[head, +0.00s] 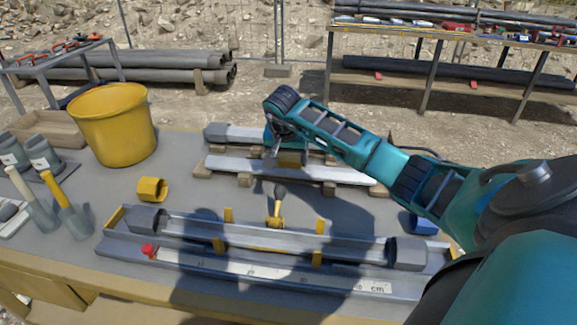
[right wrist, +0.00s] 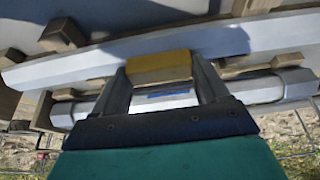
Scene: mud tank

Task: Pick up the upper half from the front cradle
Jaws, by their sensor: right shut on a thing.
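The upper half (head: 235,165) is a long pale-grey bar, lying left to right over the wooden blocks of the front cradle (head: 245,180). It also crosses the right wrist view (right wrist: 85,65). A yellow block (head: 290,159) sits at its middle. My right gripper (head: 287,158) comes from above and is shut on this yellow block, which shows between the fingers in the right wrist view (right wrist: 160,64). I cannot tell whether the bar rests on the blocks or is just above them. My left gripper is not in view.
Behind lies a grey bar (head: 235,132) on another cradle. In front is a long grey trough (head: 270,262) with yellow clips, a yellow-handled tool (head: 275,215) behind it. A blue block (head: 424,224) is right.

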